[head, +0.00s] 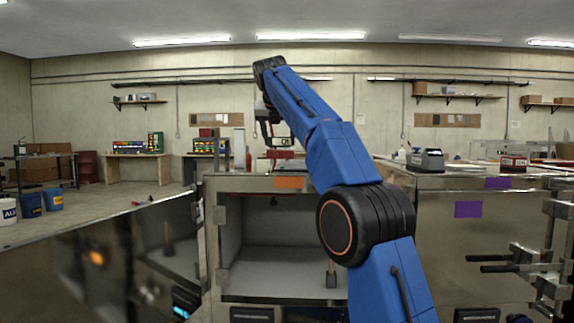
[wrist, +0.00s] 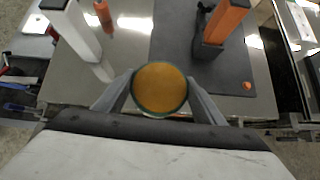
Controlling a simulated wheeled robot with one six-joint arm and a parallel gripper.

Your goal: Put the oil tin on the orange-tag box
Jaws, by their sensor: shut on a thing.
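My gripper (head: 274,140) is above the top of the orange-tag box (head: 232,185) in the head view. In the wrist view its two grey fingers close on either side of a round thing with an orange-yellow top and green rim, which I take as the oil tin (wrist: 160,88). The tin's sides and underside are hidden from the wrist view, and it is too small to make out surely in the head view. The orange tag (head: 289,182) is on the box's front upper edge. The box's front is open, with a dark small object (head: 331,277) inside.
Below my gripper, the wrist view shows a shiny metal top with a dark mat (wrist: 240,85), an orange-and-black object (wrist: 220,30), a white upright object (wrist: 72,28) and a small orange one (wrist: 103,14). A purple-tagged box (head: 430,240) stands at right.

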